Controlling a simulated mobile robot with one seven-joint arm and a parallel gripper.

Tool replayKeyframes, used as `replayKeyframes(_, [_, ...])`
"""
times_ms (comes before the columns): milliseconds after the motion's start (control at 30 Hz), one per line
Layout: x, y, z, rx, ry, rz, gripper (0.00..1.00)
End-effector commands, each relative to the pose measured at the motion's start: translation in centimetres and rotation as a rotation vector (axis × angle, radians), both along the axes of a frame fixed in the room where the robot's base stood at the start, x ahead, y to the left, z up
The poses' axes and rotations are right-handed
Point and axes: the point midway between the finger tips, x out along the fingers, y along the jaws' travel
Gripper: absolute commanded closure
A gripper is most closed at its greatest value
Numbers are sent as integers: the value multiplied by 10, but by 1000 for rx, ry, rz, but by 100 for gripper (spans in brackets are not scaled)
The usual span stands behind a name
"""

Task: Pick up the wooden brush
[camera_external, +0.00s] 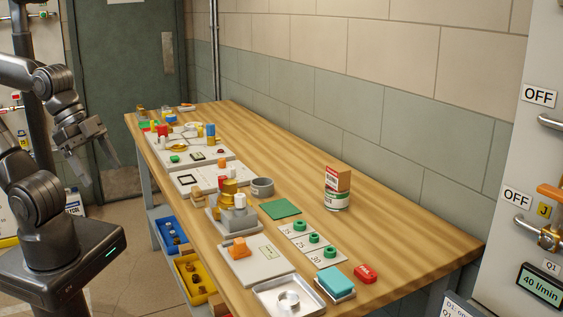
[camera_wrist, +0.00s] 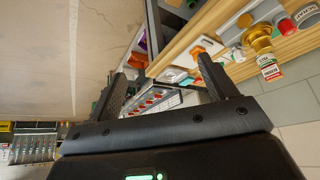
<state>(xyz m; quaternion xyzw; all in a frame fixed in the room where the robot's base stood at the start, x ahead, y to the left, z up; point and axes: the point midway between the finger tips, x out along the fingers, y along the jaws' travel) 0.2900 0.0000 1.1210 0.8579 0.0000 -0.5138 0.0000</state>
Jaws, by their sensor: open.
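I cannot make out a wooden brush for certain in either view. A brown, wood-coloured block (camera_external: 337,177) sits on a white and green can (camera_external: 336,201) on the table; I cannot tell whether it is a brush. My gripper (camera_external: 94,167) hangs at the left of the external view, off the table's far left end, pointing down. Its fingers are spread apart with nothing between them. In the wrist view my gripper (camera_wrist: 162,75) is also open and empty, with the tilted table edge beyond it.
The long wooden table (camera_external: 390,220) runs along the tiled wall. Its front edge holds a tray (camera_external: 262,290), a teal sponge (camera_external: 337,280), a red piece (camera_external: 365,273) and several small parts. Blue (camera_external: 165,250) and yellow (camera_external: 183,285) bins sit below. The table's back strip is mostly clear.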

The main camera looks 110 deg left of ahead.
Motion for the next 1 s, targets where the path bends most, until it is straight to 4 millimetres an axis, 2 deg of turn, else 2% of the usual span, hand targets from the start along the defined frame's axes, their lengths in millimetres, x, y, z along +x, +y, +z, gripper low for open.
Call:
replayKeyframes(333, [0, 0, 0, 0, 0, 0, 22])
replayKeyframes(600, [0, 0, 0, 0, 0, 0, 44])
replayKeyframes(867, [1, 2, 0, 5, 3, -3, 44])
replayKeyframes(1000, [14, 16, 0, 46, 39, -35, 44])
